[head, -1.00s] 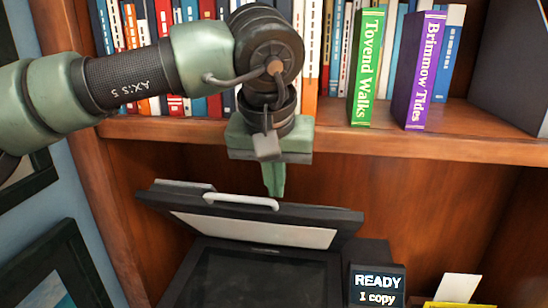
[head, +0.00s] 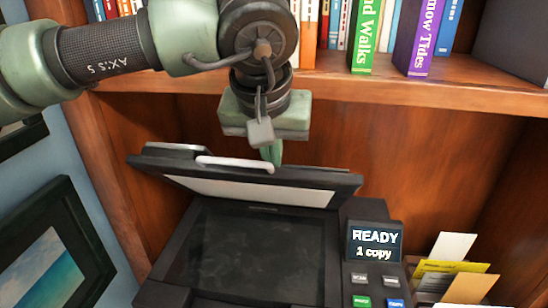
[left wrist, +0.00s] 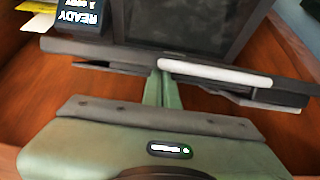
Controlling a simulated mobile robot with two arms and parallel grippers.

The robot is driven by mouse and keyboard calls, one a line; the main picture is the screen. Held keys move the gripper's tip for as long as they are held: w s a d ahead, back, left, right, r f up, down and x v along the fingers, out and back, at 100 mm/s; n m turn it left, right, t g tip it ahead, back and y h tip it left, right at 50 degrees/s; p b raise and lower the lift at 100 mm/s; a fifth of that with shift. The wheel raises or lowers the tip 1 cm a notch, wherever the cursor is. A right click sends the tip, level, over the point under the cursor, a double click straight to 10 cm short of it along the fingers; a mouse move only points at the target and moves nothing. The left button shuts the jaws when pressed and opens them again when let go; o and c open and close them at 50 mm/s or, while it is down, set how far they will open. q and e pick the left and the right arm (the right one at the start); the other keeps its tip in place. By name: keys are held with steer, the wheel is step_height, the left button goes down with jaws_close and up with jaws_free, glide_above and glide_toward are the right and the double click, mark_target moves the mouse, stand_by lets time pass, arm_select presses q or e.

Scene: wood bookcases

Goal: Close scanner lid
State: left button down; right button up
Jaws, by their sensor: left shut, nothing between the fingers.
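The scanner lid (head: 300,183) is dark with a white underside and stands partly open, tilted up over the scanner (head: 250,254) and its dark glass. A pale handle bar (head: 236,164) runs along the lid's upper edge; it also shows in the left wrist view (left wrist: 215,73). My left gripper (head: 272,153) is shut and empty, pointing down at the lid's upper edge just behind the handle. In the left wrist view its fingers (left wrist: 162,88) reach the lid's edge beside the handle's end; I cannot tell if they touch. My right gripper is not in view.
A display panel (head: 374,241) reading READY, 1 copy, stands right of the glass, with buttons below. Paper slips (head: 455,268) stand at the right. A bookshelf (head: 400,90) with books runs above. Framed pictures hang at the left.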

arm_select(q)
steer(key=s+a+f+t+b, duration=0.2)
steer(key=s+f+b, duration=0.8)
steer(key=b, duration=0.7)
steer(key=shift+f+t+h, duration=0.4)
steer(key=shift+f+t, duration=0.35)
steer(key=shift+t, duration=0.15)
